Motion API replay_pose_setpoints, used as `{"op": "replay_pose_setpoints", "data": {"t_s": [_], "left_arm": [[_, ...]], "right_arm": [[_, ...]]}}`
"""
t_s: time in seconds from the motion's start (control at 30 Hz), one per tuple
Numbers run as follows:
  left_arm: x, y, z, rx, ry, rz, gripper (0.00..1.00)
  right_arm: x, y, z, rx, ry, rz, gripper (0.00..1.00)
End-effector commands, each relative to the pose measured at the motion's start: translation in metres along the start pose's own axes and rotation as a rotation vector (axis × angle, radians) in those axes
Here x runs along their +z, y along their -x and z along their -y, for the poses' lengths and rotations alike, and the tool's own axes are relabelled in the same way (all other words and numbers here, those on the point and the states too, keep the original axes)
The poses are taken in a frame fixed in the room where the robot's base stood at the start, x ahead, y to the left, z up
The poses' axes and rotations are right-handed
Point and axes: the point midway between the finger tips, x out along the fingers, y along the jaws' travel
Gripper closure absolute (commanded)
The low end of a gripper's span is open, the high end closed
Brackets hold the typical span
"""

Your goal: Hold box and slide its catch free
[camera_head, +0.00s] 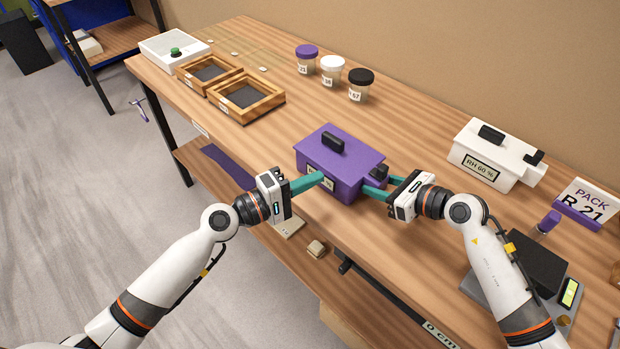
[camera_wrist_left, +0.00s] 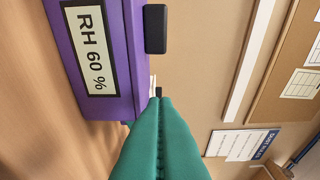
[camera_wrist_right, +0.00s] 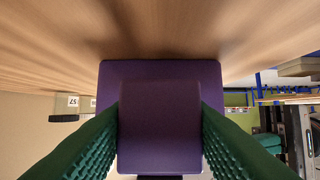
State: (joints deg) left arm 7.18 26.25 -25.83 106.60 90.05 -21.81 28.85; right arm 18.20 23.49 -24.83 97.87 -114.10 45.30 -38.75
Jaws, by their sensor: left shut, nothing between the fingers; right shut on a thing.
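The purple box (camera_head: 330,165) stands on the wooden bench, with a black handle (camera_head: 332,143) on its lid and a black catch (camera_head: 379,172) at its right end. The left wrist view shows its "RH 60 %" label (camera_wrist_left: 88,48) and the lid handle (camera_wrist_left: 155,28). My right gripper (camera_head: 376,187) is shut on the box's protruding right end; in the right wrist view the purple block (camera_wrist_right: 160,125) fills the space between the green fingers. My left gripper (camera_head: 322,179) is shut and empty in front of the box, partly covering its label. Whether its fingertips touch the box I cannot tell.
A white box (camera_head: 490,155) with its own black handle and catch stands to the right, near a "PACK R 21" sign (camera_head: 588,203). Jars (camera_head: 331,68) and wooden trays (camera_head: 245,97) lie behind and left. The bench's front edge is close to both grippers.

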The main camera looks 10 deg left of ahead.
Motion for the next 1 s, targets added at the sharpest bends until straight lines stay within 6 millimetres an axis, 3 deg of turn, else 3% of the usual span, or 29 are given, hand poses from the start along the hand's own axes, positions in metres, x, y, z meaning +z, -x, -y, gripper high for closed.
{"op": "replay_pose_setpoints", "data": {"t_s": [0.07,0.1,0.23,0.63,1.0], "left_arm": [[0.0,0.0,0.0,0.0,0.0,0.0,1.0],[0.0,0.0,0.0,0.0,0.0,0.0,1.0],[0.0,0.0,0.0,0.0,0.0,0.0,1.0],[0.0,0.0,0.0,0.0,0.0,0.0,1.0],[0.0,0.0,0.0,0.0,0.0,0.0,1.0]], "right_arm": [[0.0,0.0,-0.001,0.002,0.0,-0.001,0.89],[0.0,0.0,-0.001,0.002,0.0,-0.001,0.57],[0.0,0.0,-0.001,0.002,0.0,-0.001,0.36],[0.001,0.008,-0.001,0.002,0.001,0.001,0.35],[0.002,0.082,-0.001,0.003,0.001,0.004,0.35]]}}
